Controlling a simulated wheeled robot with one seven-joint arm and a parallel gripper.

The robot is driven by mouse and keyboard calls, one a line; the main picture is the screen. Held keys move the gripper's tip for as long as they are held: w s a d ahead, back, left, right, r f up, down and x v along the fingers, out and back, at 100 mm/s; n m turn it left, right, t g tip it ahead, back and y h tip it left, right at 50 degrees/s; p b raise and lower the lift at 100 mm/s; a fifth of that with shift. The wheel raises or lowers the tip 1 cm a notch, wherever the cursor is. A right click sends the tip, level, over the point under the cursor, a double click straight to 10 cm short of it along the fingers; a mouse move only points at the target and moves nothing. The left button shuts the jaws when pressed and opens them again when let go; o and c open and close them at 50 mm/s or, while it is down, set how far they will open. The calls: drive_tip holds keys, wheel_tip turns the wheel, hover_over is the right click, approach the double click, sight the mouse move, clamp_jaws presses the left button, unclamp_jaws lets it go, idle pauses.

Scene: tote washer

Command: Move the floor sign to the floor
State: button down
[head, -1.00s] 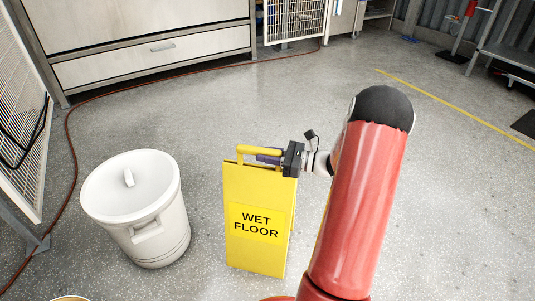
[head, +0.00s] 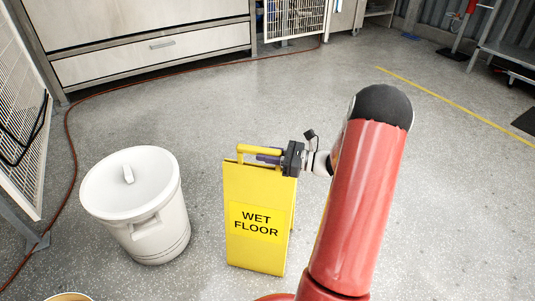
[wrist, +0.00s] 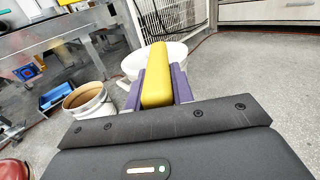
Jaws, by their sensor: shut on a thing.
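The yellow floor sign (head: 256,217), marked "WET FLOOR", is upright in front of me in the head view. My gripper (head: 266,155) is at its top, coming from the right, with its purple fingers shut on the sign's handle. In the wrist view the yellow handle (wrist: 157,75) lies between the two purple fingers of my gripper (wrist: 157,88). The sign's lower edge appears at or close to the floor (head: 330,95); I cannot tell whether it touches.
A white bin (head: 135,205) stands left of the sign, with a gap between. A red hose (head: 72,150) runs along the floor at left and back. A bucket (wrist: 88,101) and a blue crate (wrist: 55,97) show in the wrist view. Open floor lies behind the sign.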

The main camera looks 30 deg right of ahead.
idle(0.6)
drive_tip(key=c, duration=1)
unclamp_jaws()
drive_tip(key=shift+f, duration=0.15)
drive_tip(key=shift+c, duration=0.2)
drive_tip(key=o, duration=1)
drive_tip(key=shift+o, duration=0.2)
drive_tip(key=shift+s+d, duration=0.1)
drive_tip(key=shift+d, duration=0.05)
drive_tip(key=p+v, duration=0.1)
drive_tip(key=v, duration=0.7)
drive_tip(key=shift+s+d, duration=0.25)
drive_tip(key=shift+s, duration=0.1)
